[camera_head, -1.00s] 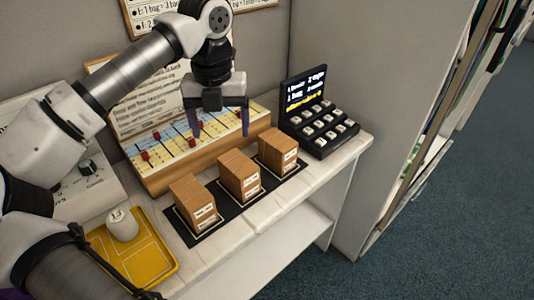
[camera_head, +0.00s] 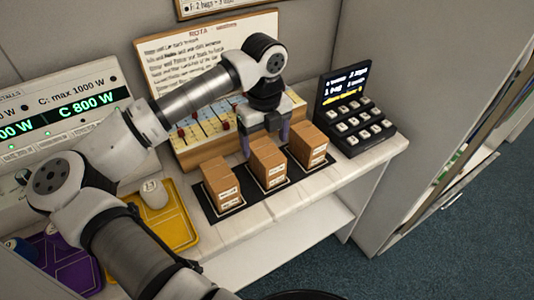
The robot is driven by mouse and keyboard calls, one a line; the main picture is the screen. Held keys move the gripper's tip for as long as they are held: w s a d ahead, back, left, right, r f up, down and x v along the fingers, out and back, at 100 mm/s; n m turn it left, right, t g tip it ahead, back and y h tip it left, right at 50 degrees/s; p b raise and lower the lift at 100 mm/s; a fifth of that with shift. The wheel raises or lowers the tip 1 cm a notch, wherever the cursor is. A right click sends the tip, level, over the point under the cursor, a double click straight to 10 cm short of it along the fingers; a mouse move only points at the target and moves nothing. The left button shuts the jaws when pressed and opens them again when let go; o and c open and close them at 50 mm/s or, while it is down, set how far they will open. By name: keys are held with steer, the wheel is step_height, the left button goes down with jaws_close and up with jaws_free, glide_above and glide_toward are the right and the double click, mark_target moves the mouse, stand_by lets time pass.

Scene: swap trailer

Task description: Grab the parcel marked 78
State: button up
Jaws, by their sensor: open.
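Three brown cardboard parcels stand in a row on a black mat (camera_head: 236,208) on the shelf: a left parcel (camera_head: 221,181), a middle parcel (camera_head: 269,162) and a right parcel (camera_head: 308,144). Each has white labels on its front, but the print is too small to read, so I cannot tell which is marked 78. My gripper (camera_head: 265,143) points down, open, just behind and above the middle parcel, with its fingers apart. The middle parcel partly hides the right finger. I cannot tell whether the fingers touch it.
A slider board (camera_head: 190,155) is behind the parcels. A black keypad with a lit screen (camera_head: 347,90) stands at right. A yellow tray (camera_head: 178,226) with a white object (camera_head: 154,194) is at left, beside a purple tray (camera_head: 62,262). The shelf's front strip (camera_head: 300,200) is clear.

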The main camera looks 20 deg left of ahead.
mark_target(267, 151)
steer(key=f+p, duration=0.1)
steer(key=f, duration=0.1)
steer(key=w+f+p, duration=0.1)
steer(key=f, duration=0.1)
steer(key=shift+f, duration=0.8)
steer(key=c, duration=1.1)
